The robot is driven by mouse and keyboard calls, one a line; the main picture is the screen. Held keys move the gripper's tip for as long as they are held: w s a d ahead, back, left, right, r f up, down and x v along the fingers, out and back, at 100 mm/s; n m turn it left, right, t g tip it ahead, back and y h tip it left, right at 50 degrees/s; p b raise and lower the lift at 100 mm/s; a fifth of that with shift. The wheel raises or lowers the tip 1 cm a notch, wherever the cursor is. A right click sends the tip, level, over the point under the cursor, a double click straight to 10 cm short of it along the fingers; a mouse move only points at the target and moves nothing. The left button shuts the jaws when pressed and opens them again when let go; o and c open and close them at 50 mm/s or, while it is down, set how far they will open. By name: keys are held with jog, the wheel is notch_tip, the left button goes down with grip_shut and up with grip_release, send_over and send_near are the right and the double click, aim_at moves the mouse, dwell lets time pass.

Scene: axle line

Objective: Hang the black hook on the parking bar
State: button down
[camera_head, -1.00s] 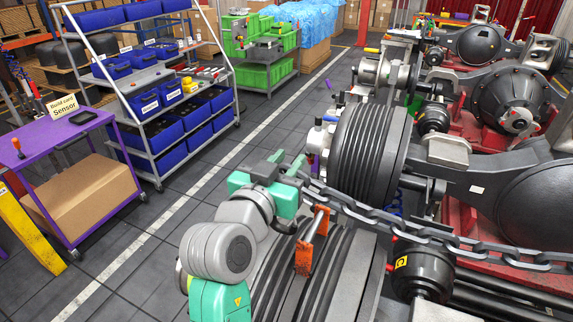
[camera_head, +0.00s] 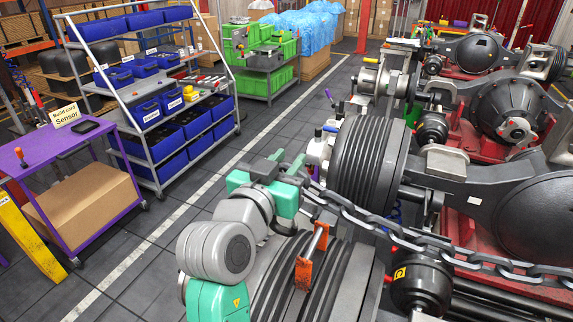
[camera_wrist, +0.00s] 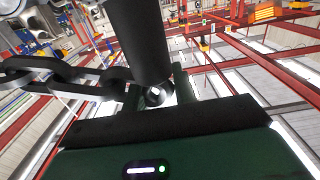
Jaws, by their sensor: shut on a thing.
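My gripper (camera_head: 300,170) is in the middle of the head view, above the grey ribbed drum in front, with its fingers partly hidden. A heavy dark chain (camera_head: 375,225) runs from it down to the right. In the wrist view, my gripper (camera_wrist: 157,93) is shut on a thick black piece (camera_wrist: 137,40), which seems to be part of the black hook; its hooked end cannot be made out. The chain (camera_wrist: 60,75) shows to its left. A thin metal bar (camera_head: 318,243) with orange end pieces, perhaps the parking bar, lies below and right of my gripper, apart from it.
Ribbed drums (camera_head: 362,160) and dark axle housings (camera_head: 530,205) on red stands crowd the right. A black canister (camera_head: 420,288) sits under the chain. At left stand a purple cart (camera_head: 45,140) and a rack with blue bins (camera_head: 165,150). The floor aisle between is clear.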

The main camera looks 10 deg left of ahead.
notch_tip(320, 180, up, 14)
jog(key=p, duration=0.8)
jog(key=shift+f, duration=0.15)
dwell(0.5)
notch_tip(320, 180, up, 14)
jog(key=p, duration=0.1)
jog(key=shift+p, duration=0.3)
dwell(1.4)
jog(key=shift+s+f, duration=0.1)
jog(key=s+d, duration=0.2)
jog(key=d, duration=0.5)
jog(key=s+d, duration=0.2)
jog(key=d, duration=0.5)
jog(key=shift+s+d, duration=0.15)
jog(key=shift+s, duration=0.1)
dwell(0.8)
